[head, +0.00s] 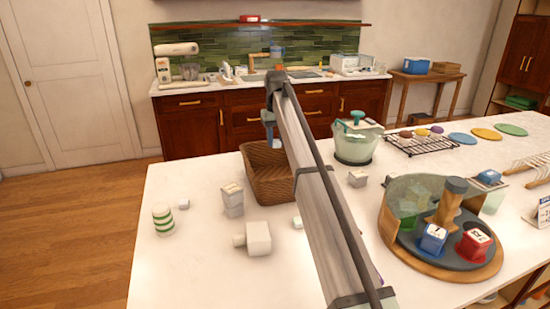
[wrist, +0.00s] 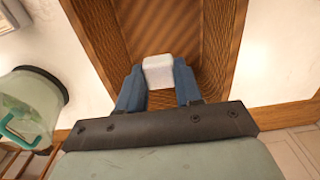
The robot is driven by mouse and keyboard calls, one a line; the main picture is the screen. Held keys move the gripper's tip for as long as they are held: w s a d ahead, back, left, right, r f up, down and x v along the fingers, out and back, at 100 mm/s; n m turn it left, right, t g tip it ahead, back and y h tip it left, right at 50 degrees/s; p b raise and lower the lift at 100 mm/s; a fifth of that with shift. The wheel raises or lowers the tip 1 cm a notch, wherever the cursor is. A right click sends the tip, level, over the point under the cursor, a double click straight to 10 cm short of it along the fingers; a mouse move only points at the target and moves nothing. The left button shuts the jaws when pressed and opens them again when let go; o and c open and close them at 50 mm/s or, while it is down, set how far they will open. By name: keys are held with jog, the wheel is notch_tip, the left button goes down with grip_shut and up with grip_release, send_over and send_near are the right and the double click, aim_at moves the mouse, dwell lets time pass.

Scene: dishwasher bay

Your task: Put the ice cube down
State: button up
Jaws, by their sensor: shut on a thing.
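My gripper (wrist: 159,88) is shut on the ice cube (wrist: 158,70), a whitish block between its two blue fingers. In the wrist view the cube is over the brown woven basket (wrist: 215,45), with basket walls on both sides. In the head view my gripper (head: 268,122) shows above the basket (head: 258,185), at its back part. How high the cube is above the basket floor is hard to tell.
A glass bucket with a green handle (head: 356,146) stands right of the basket. Left are a grey block stack (head: 232,201), a white jar on its side (head: 257,238) and a green-striped canister (head: 162,219). A round turntable (head: 470,283) with colored boxes stands front right.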

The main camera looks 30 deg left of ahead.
send_near(275, 175)
jog(key=s+f, duration=0.1)
jog(key=f, duration=0.1)
jog(key=s+d+f, duration=0.1)
jog(key=s+f, duration=0.1)
jog(key=s+d+f, duration=0.1)
jog(key=f, duration=0.1)
jog(key=shift+s+d+f, duration=0.15)
jog(key=shift+s+d, duration=0.1)
jog(key=shift+s, duration=0.15)
jog(key=shift+f, duration=0.2)
jog(key=o, duration=1)
notch_tip(275, 175, up, 12)
jog(key=shift+r, duration=0.2)
